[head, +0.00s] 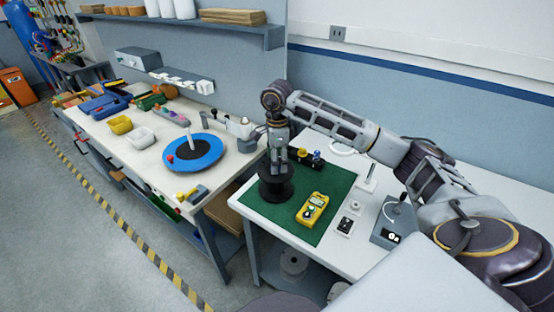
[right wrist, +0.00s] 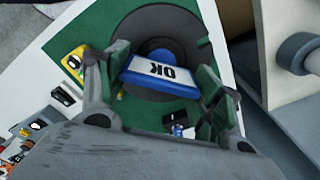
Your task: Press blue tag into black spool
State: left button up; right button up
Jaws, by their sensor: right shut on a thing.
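The black spool (head: 276,188) stands upright on the green mat, below my right gripper (head: 278,160). In the right wrist view the spool (right wrist: 130,45) shows as a wide black disc with a raised middle. The blue tag (right wrist: 158,80) has a white face marked "OK", upside down in that view. My right gripper (right wrist: 164,82) is shut on the tag, with a green-padded finger at each end. The tag lies across the spool's middle in that view; I cannot tell whether they touch. The fingers hide the tag in the head view. My left gripper is not in view.
A yellow meter (head: 313,209) lies on the green mat (head: 255,207) right of the spool. Small blue and yellow items on a black holder (head: 306,160) stand behind it. A grey box (head: 390,228) sits at the right. The left bench holds a blue disc (head: 208,163).

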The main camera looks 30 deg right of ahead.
jog(key=o, duration=1.1)
jog(key=shift+f, duration=0.25)
jog(key=shift+r, duration=0.25)
notch_tip(320, 180, up, 12)
jog(key=shift+f, duration=0.15)
dwell(0.9)
